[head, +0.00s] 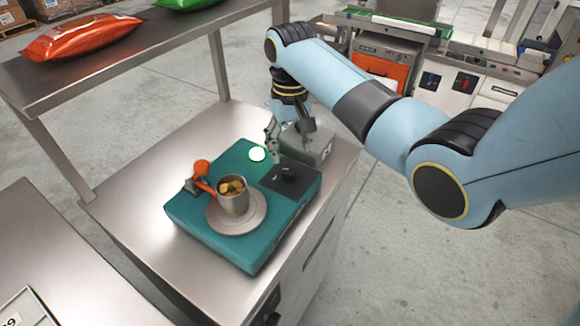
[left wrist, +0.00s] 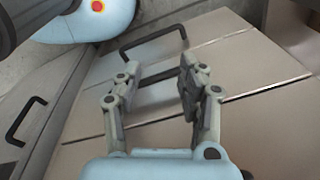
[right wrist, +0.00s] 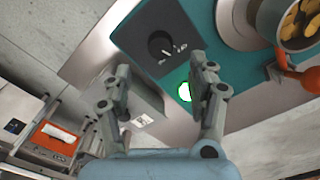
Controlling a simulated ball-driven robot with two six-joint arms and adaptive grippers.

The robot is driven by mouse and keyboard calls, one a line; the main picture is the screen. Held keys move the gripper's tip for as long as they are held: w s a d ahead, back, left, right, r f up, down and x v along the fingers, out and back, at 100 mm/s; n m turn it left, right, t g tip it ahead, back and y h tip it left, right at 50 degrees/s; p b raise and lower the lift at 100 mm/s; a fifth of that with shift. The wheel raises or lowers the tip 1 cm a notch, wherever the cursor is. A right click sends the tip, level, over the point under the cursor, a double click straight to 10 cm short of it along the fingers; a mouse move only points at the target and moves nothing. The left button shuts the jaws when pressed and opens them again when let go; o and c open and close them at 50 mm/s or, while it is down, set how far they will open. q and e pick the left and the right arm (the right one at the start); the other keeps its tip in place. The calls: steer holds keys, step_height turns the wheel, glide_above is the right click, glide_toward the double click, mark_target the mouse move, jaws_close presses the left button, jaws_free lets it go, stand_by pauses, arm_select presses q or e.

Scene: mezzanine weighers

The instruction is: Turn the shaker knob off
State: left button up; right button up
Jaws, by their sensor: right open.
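The teal shaker (head: 215,240) sits on a steel cabinet top in the head view. Its black knob (head: 289,174) is on a dark panel near its right corner, and a green light (head: 257,154) beside it is lit. The right wrist view shows the knob (right wrist: 160,44) ahead of the fingertips, with small white marks next to it. My right gripper (right wrist: 160,82) is open and empty, apart from the knob. In the head view it is just behind the knob, partly hidden by its own arm. My left gripper (left wrist: 158,85) is open and empty, over steel cabinet fronts.
A metal cup (head: 236,203) of chips stands on the shaker's round plate, with an orange clamp (head: 201,168) beside it. A small grey box (head: 322,150) stands behind the knob, close to my right gripper. A shelf (head: 150,40) with an orange bag (head: 80,37) overhangs at left.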

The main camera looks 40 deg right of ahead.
mark_target(290, 170)
step_height(290, 170, down, 8)
steer(key=shift+r, duration=0.25)
steer(key=c, duration=1.1)
steer(key=shift+r+n+p, duration=0.15)
steer(key=shift+n+p, duration=0.3)
steer(key=shift+n, duration=0.25)
steer(key=shift+c, duration=0.2)
steer(key=shift+n, duration=0.9)
steer(key=o, duration=1.1)
steer(key=shift+o, duration=0.2)
